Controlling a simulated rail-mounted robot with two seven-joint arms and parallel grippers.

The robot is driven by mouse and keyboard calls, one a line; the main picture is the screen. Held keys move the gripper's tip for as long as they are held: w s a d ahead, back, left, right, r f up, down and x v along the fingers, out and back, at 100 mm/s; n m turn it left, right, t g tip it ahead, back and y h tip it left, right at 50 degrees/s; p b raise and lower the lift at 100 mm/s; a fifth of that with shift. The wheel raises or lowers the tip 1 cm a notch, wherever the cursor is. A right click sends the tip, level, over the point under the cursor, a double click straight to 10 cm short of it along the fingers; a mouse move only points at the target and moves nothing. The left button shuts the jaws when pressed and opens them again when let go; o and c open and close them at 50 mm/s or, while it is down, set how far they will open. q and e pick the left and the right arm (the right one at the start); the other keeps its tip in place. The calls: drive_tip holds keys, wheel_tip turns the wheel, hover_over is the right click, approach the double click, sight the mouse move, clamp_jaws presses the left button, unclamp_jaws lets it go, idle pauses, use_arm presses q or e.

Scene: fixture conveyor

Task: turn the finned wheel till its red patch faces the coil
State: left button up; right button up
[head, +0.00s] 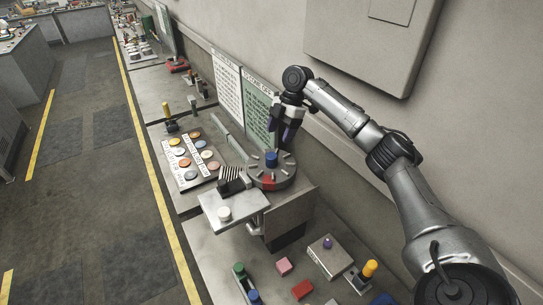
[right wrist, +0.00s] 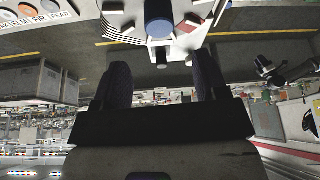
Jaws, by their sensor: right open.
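The finned wheel (head: 289,174) is a grey disc with a blue hub (head: 271,158) on a grey block in the head view. Its red patch (head: 268,182) is on the near side, pointing toward the bottom of the picture. The coil (head: 231,177), striped black and white, is beside the wheel's left edge. My right gripper (head: 281,128) is open and empty, above and behind the wheel. In the right wrist view the gripper's fingers (right wrist: 156,65) stand apart, and the blue hub (right wrist: 158,20) shows past them at the top. My left gripper is out of view.
A metal plate with a white knob (head: 224,213) stands before the coil. A board of coloured discs (head: 188,158) lies to the left. A green sign (head: 257,115) is close to the gripper near the wall. Coloured blocks (head: 283,266) lie on the near bench.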

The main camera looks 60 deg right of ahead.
sight(272, 155)
drive_tip(key=x, duration=0.8)
drive_tip(key=shift+p, duration=0.3)
drive_tip(key=shift+a+f, duration=0.15)
drive_tip(key=shift+f, duration=0.3)
drive_tip(key=shift+c, duration=0.5)
